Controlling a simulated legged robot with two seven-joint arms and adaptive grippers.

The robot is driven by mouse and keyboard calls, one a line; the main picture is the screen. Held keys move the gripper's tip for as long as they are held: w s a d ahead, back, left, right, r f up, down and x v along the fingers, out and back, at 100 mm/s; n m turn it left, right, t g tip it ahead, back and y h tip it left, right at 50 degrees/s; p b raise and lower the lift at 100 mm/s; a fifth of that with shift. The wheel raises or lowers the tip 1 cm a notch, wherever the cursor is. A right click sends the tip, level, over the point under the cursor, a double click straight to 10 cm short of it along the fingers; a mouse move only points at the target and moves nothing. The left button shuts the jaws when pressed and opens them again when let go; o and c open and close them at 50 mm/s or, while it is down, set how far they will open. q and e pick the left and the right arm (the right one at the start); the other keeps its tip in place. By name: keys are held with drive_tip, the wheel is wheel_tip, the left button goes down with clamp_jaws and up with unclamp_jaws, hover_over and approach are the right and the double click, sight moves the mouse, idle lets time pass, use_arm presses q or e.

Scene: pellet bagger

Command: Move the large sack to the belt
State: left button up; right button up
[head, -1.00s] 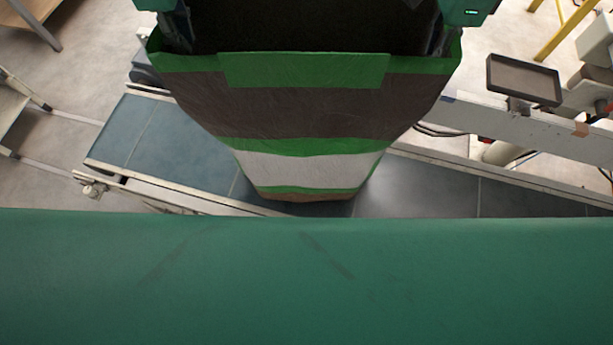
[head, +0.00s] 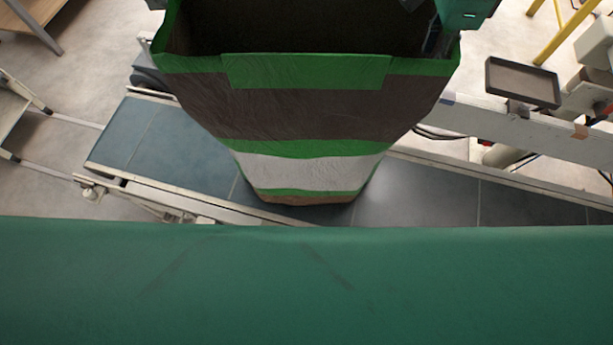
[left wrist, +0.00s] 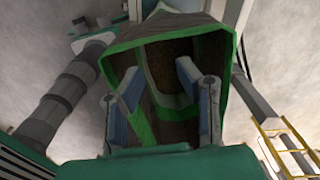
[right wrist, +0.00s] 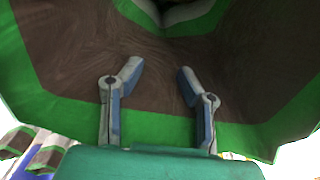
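The large sack (head: 290,110) is brown with green bands and a white band, and its mouth faces up. In the head view its lower end is over the dark conveyor belt (head: 155,135); whether its full weight rests there I cannot tell. In the left wrist view I see into the open mouth of the sack (left wrist: 170,45). My left gripper (left wrist: 158,72) is open in front of that mouth. My right gripper (right wrist: 157,74) is open with its fingers over the brown panel of the sack (right wrist: 80,50). In the head view it is by the mouth's right corner.
The belt runs slantwise behind and beside the sack, bare at both sides. A small dark tray (head: 522,82) on a post stands right of it. Yellow rails (head: 565,30) are at the upper right, and a wooden table (head: 30,20) at the upper left.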

use_arm(q)
drive_tip(key=shift+r, duration=0.95)
drive_tip(key=shift+a+r, duration=0.15)
drive_tip(key=shift+a, duration=0.05)
use_arm(e)
drive_tip(key=shift+w+a+r, duration=0.1)
drive_tip(key=shift+a+r, duration=0.05)
use_arm(q)
drive_tip(key=shift+a, duration=0.1)
use_arm(e)
drive_tip(key=shift+r, duration=0.35)
use_arm(q)
drive_tip(key=shift+d, duration=0.2)
use_arm(e)
drive_tip(key=r, duration=1)
drive_tip(key=shift+d+r, duration=0.3)
use_arm(q)
drive_tip(key=shift+a, duration=0.1)
use_arm(e)
drive_tip(key=shift+r, duration=0.1)
use_arm(q)
drive_tip(key=shift+a, duration=0.1)
use_arm(e)
drive_tip(key=shift+a, duration=0.2)
